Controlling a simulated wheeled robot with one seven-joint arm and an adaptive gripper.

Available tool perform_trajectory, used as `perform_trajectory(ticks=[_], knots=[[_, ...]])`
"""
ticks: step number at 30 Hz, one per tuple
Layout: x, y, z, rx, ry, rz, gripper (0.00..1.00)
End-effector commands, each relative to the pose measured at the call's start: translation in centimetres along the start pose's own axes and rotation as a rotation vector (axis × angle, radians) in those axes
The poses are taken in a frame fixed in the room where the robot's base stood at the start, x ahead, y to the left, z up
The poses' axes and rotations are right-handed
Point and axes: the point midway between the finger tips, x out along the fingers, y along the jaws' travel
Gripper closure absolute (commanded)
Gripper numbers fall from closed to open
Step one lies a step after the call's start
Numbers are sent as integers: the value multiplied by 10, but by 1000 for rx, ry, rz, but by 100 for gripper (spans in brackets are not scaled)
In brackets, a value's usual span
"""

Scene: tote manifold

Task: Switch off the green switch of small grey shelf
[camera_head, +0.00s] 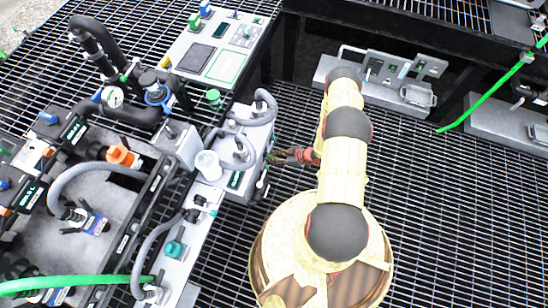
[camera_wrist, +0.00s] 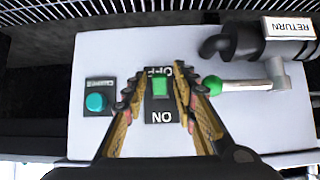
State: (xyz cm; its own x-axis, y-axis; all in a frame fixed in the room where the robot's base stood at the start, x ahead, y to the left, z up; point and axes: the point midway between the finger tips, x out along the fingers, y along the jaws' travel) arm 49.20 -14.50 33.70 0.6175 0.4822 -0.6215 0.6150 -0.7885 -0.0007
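The green switch (camera_wrist: 160,85) is in the middle of the wrist view, on a black plate with OFF at the top and ON upside down at the bottom. Its green part lies nearer the OFF label; I cannot tell its setting. The plate is on the light grey face of the small shelf (camera_wrist: 230,120). My gripper (camera_wrist: 164,90) is open, with one fingertip on each side of the switch; I cannot tell if they touch the panel. In the head view my gripper (camera_head: 272,158) is at the right side of the grey shelf (camera_head: 255,137), and the switch is not clear.
A teal round button (camera_wrist: 96,102) is left of the switch. A green-knobbed lever (camera_wrist: 212,85) and a black pipe fitting marked RETURN (camera_wrist: 250,42) are close on the right. In the head view, hoses and a white cup (camera_head: 208,165) crowd the left; open grating (camera_head: 440,200) lies right.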

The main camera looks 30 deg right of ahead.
Motion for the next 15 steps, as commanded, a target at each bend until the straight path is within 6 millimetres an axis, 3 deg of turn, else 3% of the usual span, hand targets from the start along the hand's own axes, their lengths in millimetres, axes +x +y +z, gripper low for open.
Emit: perform_trajectory(ticks=[11,15], knots=[[-2,0,0,0,0,1,67],[-13,1,0,2,0,3,67]])
